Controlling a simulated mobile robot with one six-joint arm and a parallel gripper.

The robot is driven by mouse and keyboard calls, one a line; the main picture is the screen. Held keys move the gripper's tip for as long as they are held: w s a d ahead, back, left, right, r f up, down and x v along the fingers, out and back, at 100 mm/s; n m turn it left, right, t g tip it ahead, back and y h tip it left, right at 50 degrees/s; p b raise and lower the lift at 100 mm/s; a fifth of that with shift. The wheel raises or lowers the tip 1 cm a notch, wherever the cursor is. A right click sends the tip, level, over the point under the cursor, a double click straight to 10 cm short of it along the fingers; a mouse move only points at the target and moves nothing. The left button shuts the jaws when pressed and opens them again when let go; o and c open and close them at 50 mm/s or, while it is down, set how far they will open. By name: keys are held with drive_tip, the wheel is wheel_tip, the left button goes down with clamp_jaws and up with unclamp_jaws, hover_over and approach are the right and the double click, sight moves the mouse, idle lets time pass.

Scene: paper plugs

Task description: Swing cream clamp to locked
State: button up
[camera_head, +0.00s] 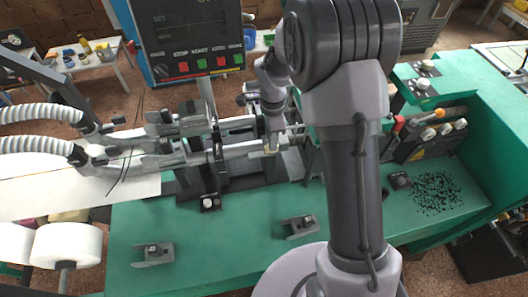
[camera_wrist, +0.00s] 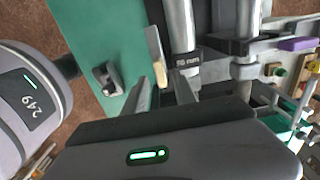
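The cream clamp (camera_wrist: 160,76) shows in the wrist view as a small cream piece at the end of a thin grey lever, beside a bright metal rod. Its cream part also shows in the head view (camera_head: 269,151), just below my gripper (camera_head: 271,139) at the middle of the machine. In the wrist view my gripper (camera_wrist: 164,86) has its two grey fingers apart, one on each side of the cream piece. Whether either finger touches it I cannot tell. The lower part of the clamp is hidden by my gripper.
A control box with buttons (camera_head: 205,63) stands above the rods. A purple-handled lever (camera_wrist: 297,44) is to the right in the wrist view. Small grey brackets (camera_head: 153,253) sit on the green bench (camera_head: 225,240). The bench front is mostly clear.

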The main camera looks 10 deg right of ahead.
drive_tip(key=shift+r, duration=0.1)
drive_tip(key=shift+f+b, duration=1.9)
drive_tip(key=shift+f, duration=0.15)
clamp_jaws()
